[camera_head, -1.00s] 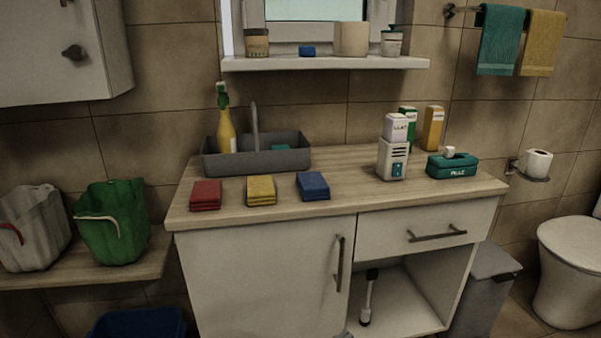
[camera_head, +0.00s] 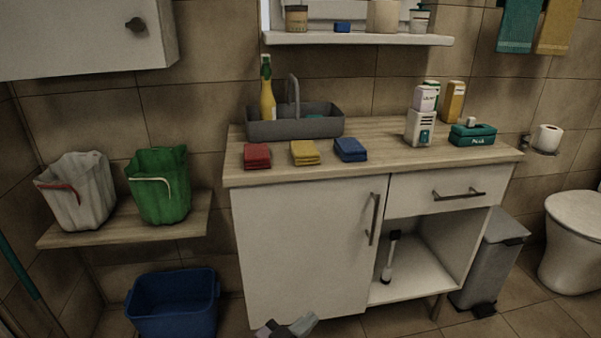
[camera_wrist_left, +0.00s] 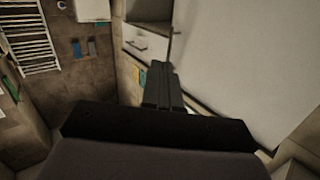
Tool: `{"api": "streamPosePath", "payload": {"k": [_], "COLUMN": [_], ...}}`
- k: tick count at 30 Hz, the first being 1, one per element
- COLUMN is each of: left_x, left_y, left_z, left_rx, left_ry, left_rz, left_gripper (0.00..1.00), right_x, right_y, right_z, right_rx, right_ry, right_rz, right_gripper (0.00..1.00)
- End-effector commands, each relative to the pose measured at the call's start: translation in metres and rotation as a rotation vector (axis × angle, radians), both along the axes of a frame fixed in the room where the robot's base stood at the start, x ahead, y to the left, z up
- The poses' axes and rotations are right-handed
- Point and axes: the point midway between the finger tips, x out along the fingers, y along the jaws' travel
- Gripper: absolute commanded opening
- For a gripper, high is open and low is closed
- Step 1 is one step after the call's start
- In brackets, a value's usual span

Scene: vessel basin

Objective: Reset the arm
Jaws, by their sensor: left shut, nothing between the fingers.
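My left gripper (camera_head: 287,328) shows at the bottom edge of the head view, low in front of the white cabinet (camera_head: 305,255). Most of its arm is out of the picture. In the left wrist view the dark fingers (camera_wrist_left: 163,90) lie together, shut with nothing between them. A large pale surface fills the right of that view, close to the fingers. My right gripper does not show in either view.
The counter (camera_head: 375,151) holds a grey caddy (camera_head: 295,127), red, yellow and blue cloths, and a teal box (camera_head: 472,135). A blue tub (camera_head: 173,305) stands on the floor at left. A bin (camera_head: 487,262) and toilet (camera_head: 577,240) stand at right.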

Motion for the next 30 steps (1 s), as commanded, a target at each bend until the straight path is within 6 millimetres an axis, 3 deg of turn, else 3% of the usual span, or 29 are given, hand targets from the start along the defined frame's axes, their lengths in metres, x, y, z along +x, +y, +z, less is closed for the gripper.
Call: {"api": "streamPosePath", "payload": {"k": [1,6,15,18,23,30], "left_x": [0.005,0.016,0.022,-0.005,-0.042,-0.111], "left_y": [0.029,0.127,0.289,0.269,0.262,0.263], "left_z": [-0.012,-0.041,-0.055,-0.068,-0.077,-0.079], "left_rx": [0.049,0.21,0.463,0.432,0.423,0.436], "left_ry": [-0.002,-0.002,-0.001,0.041,0.105,0.227], "left_rz": [0.018,0.079,0.176,0.187,0.229,0.299], "left_gripper": [0.0,0.0,0.0,0.0,0.0,0.0], "right_x": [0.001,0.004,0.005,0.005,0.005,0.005], "right_y": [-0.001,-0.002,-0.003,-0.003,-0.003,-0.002], "right_z": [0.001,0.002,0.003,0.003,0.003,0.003], "right_rx": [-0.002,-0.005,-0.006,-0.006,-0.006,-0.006], "right_ry": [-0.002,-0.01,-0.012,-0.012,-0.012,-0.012], "right_rz": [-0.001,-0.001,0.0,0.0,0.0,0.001], "right_gripper": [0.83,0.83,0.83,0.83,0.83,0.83]}}
